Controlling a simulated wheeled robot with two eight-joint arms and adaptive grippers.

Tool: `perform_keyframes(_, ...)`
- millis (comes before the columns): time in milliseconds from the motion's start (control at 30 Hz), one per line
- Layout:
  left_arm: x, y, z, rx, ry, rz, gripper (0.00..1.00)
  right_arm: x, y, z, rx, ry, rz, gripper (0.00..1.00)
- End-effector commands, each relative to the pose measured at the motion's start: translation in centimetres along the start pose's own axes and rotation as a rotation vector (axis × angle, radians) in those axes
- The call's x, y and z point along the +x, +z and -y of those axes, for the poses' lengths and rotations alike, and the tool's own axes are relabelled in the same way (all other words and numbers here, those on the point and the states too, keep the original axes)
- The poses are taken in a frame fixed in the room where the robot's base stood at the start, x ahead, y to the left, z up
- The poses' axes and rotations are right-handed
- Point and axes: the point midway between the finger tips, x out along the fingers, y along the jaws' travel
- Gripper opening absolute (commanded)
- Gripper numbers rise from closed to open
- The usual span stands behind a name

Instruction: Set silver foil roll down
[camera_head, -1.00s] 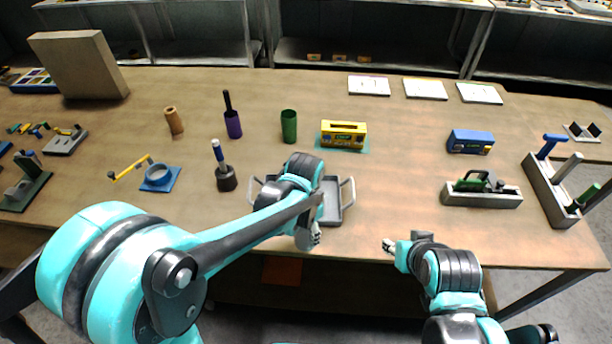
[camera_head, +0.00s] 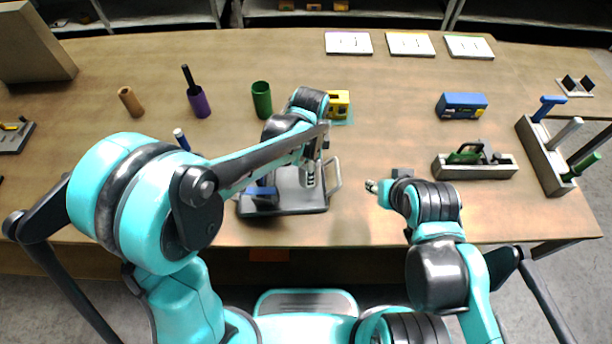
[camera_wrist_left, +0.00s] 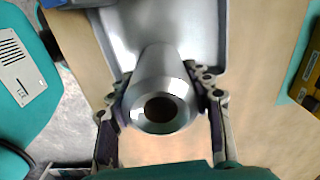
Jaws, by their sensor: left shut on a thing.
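My left gripper (camera_head: 309,184) is shut on the silver foil roll (camera_head: 309,172), a short metallic tube held over the right part of the grey tray (camera_head: 318,203). In the left wrist view the roll (camera_wrist_left: 163,68) sits between the fingers of the gripper (camera_wrist_left: 162,92), its dark open end toward the camera. The tray (camera_wrist_left: 208,35) shows behind it. I cannot tell whether the roll touches the tray. My right gripper (camera_head: 372,186) is right of the tray, over the table's front; its fingers are too small to read.
A blue-topped thing (camera_head: 262,193) is at the tray's left. A yellow box (camera_head: 338,103), green cup (camera_head: 262,99) and purple holder (camera_head: 199,103) stand behind. A blue box (camera_head: 462,105) and a grey tool holder (camera_head: 475,168) are at the right. Table between tray and holder is mostly clear.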

Motion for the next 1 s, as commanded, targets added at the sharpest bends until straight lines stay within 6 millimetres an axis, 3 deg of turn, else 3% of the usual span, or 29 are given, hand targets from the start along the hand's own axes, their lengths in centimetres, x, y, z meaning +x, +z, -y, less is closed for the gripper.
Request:
perform_keyframes(233, 1.4, 0.5, 1.3, 0.000, 0.000, 0.000, 0.14, 0.5, 0.3, 0.0, 0.000, 0.000, 0.000, 0.40)
perform_keyframes(467, 4.7, 0.5, 1.2, 0.000, 0.000, 0.000, 0.14, 1.6, 1.1, 0.0, 0.000, 0.000, 0.000, 0.40)
perform_keyframes(867, 5.2, 0.5, 1.2, 0.000, 0.000, 0.000, 0.14, 1.8, 1.3, 0.0, 0.000, 0.000, 0.000, 0.40)
perform_keyframes(900, 5.1, 0.5, 1.2, 0.000, 0.000, 0.000, 0.61, 1.7, 1.2, 0.0, 0.000, 0.000, 0.000, 0.40)
perform_keyframes(933, 5.1, 0.5, 1.2, 0.000, 0.000, 0.000, 0.69, 1.7, 1.2, 0.0, 0.000, 0.000, 0.000, 0.40)
perform_keyframes(1000, 5.1, 0.5, 1.2, 0.000, 0.000, 0.000, 0.71, 1.7, 1.2, 0.0, 0.000, 0.000, 0.000, 0.40)
